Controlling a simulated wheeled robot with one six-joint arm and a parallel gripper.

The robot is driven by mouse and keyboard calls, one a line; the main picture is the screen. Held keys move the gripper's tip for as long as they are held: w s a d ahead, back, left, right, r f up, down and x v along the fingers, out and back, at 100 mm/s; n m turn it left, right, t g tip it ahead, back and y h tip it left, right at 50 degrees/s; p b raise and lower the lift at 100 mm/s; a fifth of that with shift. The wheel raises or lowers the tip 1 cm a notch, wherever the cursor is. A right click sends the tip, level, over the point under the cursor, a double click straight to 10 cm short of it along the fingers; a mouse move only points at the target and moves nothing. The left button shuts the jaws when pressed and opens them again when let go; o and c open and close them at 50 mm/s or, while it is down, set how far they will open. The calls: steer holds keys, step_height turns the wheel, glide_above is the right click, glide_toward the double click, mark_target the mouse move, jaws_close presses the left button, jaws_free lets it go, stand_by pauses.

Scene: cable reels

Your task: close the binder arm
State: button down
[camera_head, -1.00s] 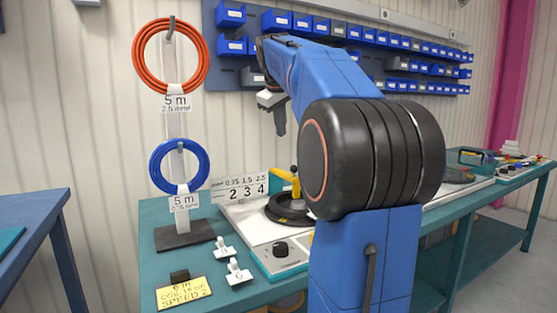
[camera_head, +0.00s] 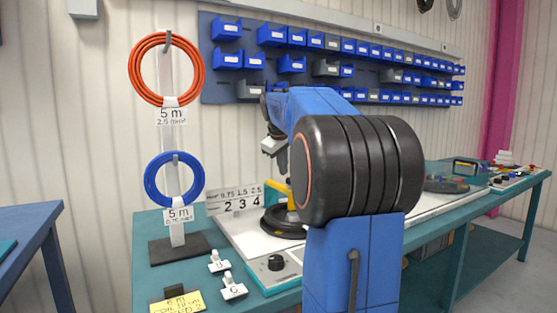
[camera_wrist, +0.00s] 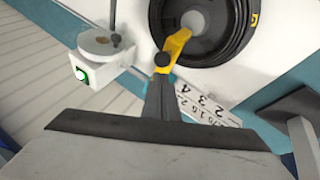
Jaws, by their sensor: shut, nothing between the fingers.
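The binder arm (camera_wrist: 178,46) is yellow with a black knob, and it lies over the rim of a black round reel head (camera_wrist: 215,30) in the wrist view. In the head view the yellow arm (camera_head: 283,188) shows only in part beside the black reel head (camera_head: 281,222), partly behind my arm. My gripper (camera_wrist: 162,82) is shut and empty, its tips close to the knob; I cannot tell if they touch. In the head view my gripper (camera_head: 281,160) hangs just above the yellow arm.
A white box with a green button (camera_wrist: 82,74) stands close to the gripper in the wrist view. A numbered scale plate (camera_head: 235,200) stands behind the machine. A stand with an orange coil (camera_head: 135,70) and a blue coil (camera_head: 151,181) is at left. Blue bins (camera_head: 272,37) line the wall.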

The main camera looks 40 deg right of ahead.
steer(key=shift+s+d+f, duration=0.2)
steer(key=shift+f, duration=0.25)
steer(key=shift+s+f, duration=0.3)
steer(key=shift+f, duration=0.2)
steer(key=shift+s+f, duration=0.25)
steer(key=shift+f, duration=0.3)
step_height(320, 180, up, 12)
glide_above(287, 180)
steer(key=s+a, duration=0.2)
steer(key=a, duration=0.4)
steer(key=shift+s+a+r, duration=0.3)
steer(key=shift+a+r, duration=0.1)
steer(key=shift+a, duration=0.05)
